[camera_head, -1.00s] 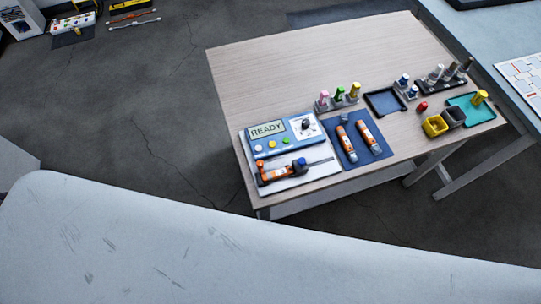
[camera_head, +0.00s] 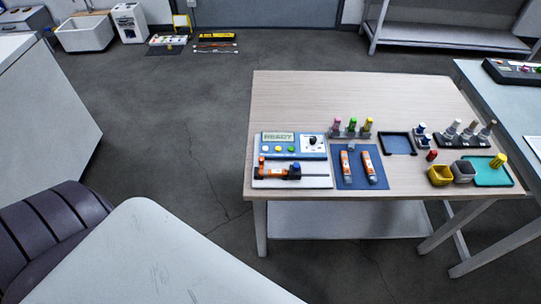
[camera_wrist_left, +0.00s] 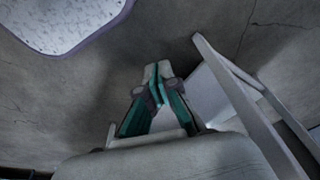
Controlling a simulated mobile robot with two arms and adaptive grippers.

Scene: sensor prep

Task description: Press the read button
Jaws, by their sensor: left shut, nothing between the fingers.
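The blue and white reader unit (camera_head: 312,147) stands at the front left of the wooden table in the head view. Which button is the read button cannot be told. An orange tool with a probe (camera_head: 274,170) lies on the white plate in front. My left gripper (camera_wrist_left: 157,86) is shut and empty in the left wrist view, above floor, away from the unit. No gripper shows in the head view.
On the wooden table (camera_head: 300,98), a blue mat (camera_head: 358,183) holds two orange tools, with colored pegs, small bins (camera_head: 440,175) and a teal tray (camera_head: 490,177) further right. A pale scratched surface (camera_head: 160,255) and a dark chair (camera_head: 45,235) are at lower left. Floor lies between.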

